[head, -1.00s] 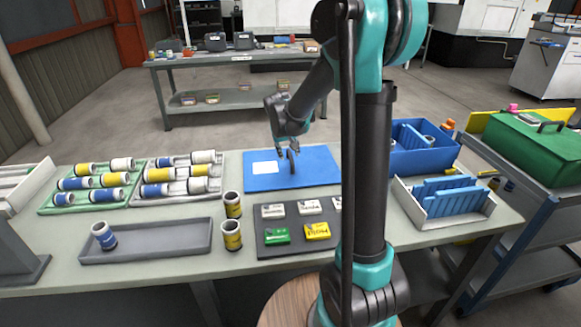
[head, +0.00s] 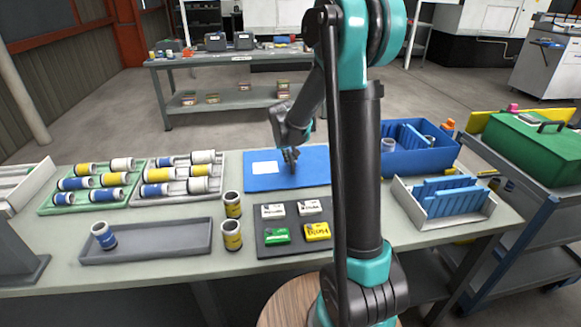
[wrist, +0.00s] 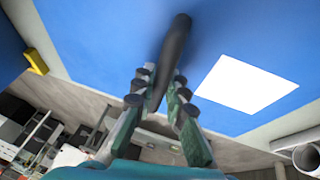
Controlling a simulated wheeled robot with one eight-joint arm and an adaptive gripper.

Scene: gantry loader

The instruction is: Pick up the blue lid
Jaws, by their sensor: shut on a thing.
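The blue lid (head: 262,183) is a flat blue panel with a white label and a dark raised handle. In the head view it lies flat at the back middle of the table. In the wrist view the blue lid (wrist: 95,35) fills the upper part, with the handle (wrist: 176,40) running up from between the fingers. My gripper (head: 290,157) is over the lid and shut on its handle. My gripper also shows in the wrist view (wrist: 158,85), its fingers on both sides of the handle. My arm hides the lid's right edge in the head view.
A blue bin (head: 417,163) with parts stands to the right, behind a white tray (head: 440,213) of blue pieces. Racks of rolls (head: 180,197) stand left.

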